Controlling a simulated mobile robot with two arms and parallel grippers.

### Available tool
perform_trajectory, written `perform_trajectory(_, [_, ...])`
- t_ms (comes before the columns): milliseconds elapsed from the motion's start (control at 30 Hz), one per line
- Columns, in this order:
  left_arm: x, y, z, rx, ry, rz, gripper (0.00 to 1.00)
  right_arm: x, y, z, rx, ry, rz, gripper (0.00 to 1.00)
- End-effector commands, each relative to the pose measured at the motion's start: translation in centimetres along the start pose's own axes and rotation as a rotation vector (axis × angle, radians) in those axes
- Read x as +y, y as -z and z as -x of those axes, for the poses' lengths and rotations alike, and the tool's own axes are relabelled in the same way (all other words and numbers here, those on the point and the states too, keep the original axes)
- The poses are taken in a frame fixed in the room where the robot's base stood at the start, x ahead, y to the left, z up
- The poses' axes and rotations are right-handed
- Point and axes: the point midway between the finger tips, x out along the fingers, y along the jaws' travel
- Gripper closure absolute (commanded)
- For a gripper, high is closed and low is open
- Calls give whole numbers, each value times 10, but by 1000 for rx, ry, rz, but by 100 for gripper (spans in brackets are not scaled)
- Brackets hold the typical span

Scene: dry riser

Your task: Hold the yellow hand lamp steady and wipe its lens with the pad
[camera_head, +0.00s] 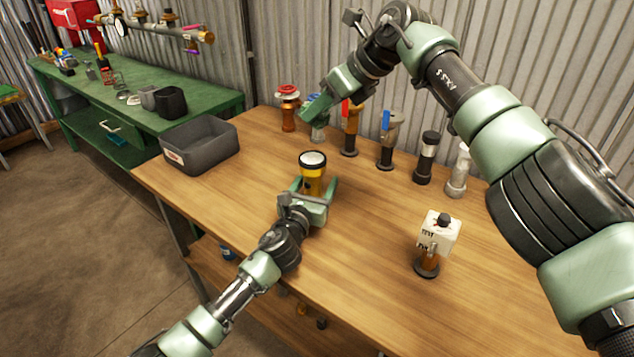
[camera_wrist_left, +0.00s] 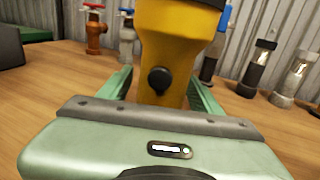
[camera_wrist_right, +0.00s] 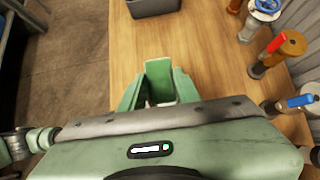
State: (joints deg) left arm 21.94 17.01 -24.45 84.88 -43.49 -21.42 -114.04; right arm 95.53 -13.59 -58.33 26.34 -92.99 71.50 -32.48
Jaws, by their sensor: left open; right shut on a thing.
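The yellow hand lamp (camera_head: 313,178) stands upright on the wooden table, its round pale lens (camera_head: 312,159) facing up. My left gripper (camera_head: 317,188) is open, its fingers on either side of the lamp's body. In the left wrist view, the lamp (camera_wrist_left: 180,50) fills the middle between the fingers, its black knob facing me. My right gripper (camera_head: 318,107) is raised above the table, beyond the lamp and apart from it. In the right wrist view, its fingers (camera_wrist_right: 158,85) are close around a small pale thing, apparently the pad (camera_wrist_right: 161,103), mostly hidden.
A dark grey bin (camera_head: 200,147) stands at the table's left edge. Several valve fittings, including one with a red wheel (camera_head: 288,95), line the back. A white box on a stand (camera_head: 438,233) is at the right. The front right tabletop is clear. A green bench (camera_head: 200,100) stands behind.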

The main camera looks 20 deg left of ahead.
Motion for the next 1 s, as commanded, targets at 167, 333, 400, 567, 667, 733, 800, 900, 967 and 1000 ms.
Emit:
perform_trajectory(167, [0, 0, 0, 0, 0, 0, 44, 0, 0, 0, 0, 0, 0, 100])
perform_trajectory(333, [0, 0, 0, 0, 0, 0, 91, 0, 0, 0, 0, 0, 0, 100])
perform_trajectory(400, [0, 0, 0, 0, 0, 0, 100, 0, 0, 0, 0, 0, 0, 100])
perform_trajectory(567, [0, 0, 0, 0, 0, 0, 100, -2, -2, -3, -29, 2, 1, 100])
perform_trajectory(667, [0, 0, 0, 0, 0, 0, 100, -2, -8, -9, -94, 2, 3, 100])
perform_trajectory(733, [0, 0, 0, 0, 0, 0, 100, -1, -11, -13, -131, 2, 2, 100])
perform_trajectory(800, [0, 0, 0, 0, 0, 0, 100, 0, -13, -15, -155, 0, 0, 100])
perform_trajectory(900, [0, 0, 0, 0, 0, 0, 100, 0, -10, -20, -162, -1, -1, 100])
perform_trajectory(967, [0, 0, 0, 0, 0, 0, 100, 0, -6, -24, -161, -1, -2, 100])
perform_trajectory(1000, [0, 0, 0, 0, 0, 0, 100, 0, -3, -28, -162, -1, -2, 100])
